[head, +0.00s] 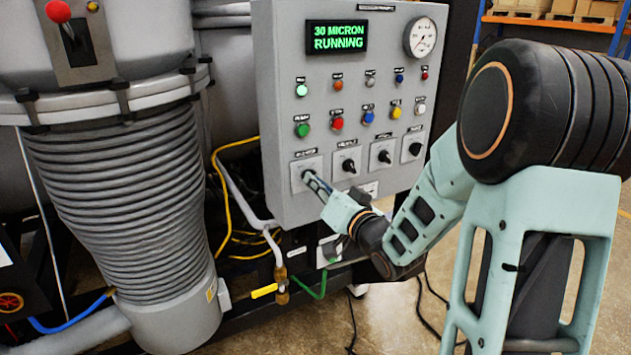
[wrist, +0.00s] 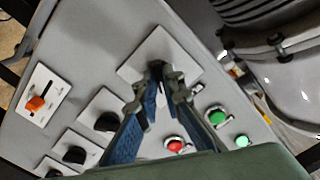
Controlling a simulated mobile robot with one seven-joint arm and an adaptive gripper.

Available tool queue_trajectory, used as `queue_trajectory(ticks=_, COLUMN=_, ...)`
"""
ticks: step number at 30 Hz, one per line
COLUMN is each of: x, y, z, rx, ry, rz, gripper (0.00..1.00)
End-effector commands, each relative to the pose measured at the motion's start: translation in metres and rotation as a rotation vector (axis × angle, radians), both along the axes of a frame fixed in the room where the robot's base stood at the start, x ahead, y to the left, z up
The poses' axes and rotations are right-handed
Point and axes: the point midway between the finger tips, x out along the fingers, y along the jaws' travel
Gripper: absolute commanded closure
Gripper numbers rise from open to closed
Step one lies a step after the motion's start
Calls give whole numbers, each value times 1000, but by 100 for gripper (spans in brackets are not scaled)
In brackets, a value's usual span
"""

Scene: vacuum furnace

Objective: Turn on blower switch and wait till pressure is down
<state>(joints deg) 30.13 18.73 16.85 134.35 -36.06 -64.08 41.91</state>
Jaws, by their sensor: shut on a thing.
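The grey control panel (head: 283,60) has a row of rotary switches on white plates. My gripper (head: 307,175) is at the leftmost switch, whose plate (head: 299,162) shows around the fingertips. In the wrist view my gripper (wrist: 157,70) is shut on that dark switch knob, mostly hidden by the fingers, on its white plate (wrist: 155,45). The small labels are too blurred to tell which is the blower switch. The display (head: 337,37) reads "30 MICRON RUNNING" in green. The round pressure gauge (head: 421,37) is at the panel's top right; its reading is unclear.
Three more knobs (head: 348,166) stand to the right of the held one. Coloured buttons (head: 337,123) fill the rows above. A separate orange switch (wrist: 37,103) shows in the wrist view. A ribbed grey vessel (head: 120,190) and a yellow-handled valve (head: 265,290) are left of and below the panel.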

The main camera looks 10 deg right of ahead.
Motion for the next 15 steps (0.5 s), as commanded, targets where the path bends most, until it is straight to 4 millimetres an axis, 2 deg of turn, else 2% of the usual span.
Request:
queue_trajectory(ticks=11, x=0, y=0, z=-1, rx=7, ry=5, rz=0, gripper=100)
queue_trajectory(ticks=12, x=0, y=0, z=-1, rx=7, ry=5, rz=0, gripper=91)
queue_trajectory(ticks=15, x=0, y=0, z=-1, rx=6, ry=4, rz=0, gripper=80)
